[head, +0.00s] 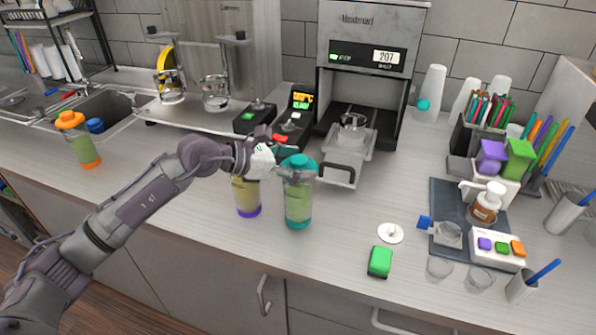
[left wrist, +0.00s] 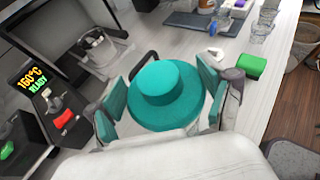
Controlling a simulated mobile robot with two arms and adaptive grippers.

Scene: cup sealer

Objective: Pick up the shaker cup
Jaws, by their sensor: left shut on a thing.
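A shaker cup with a teal lid and teal base (head: 299,203) stands upright near the counter's front edge, with green contents. My left gripper (head: 298,170) reaches in from the left and is shut on this cup near its top. In the left wrist view, the round teal lid (left wrist: 166,92) sits between the two finger pads of the gripper (left wrist: 163,108). I cannot tell whether the base is clear of the counter. A second shaker cup with a purple base (head: 247,197) stands just left of it, its top hidden by my gripper. An orange-lidded shaker cup (head: 78,140) stands far left.
A green sponge (head: 380,261) and white disc (head: 390,233) lie to the right. A dark mat (head: 450,200) with small items is further right. A sink (head: 105,105) is at far left.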

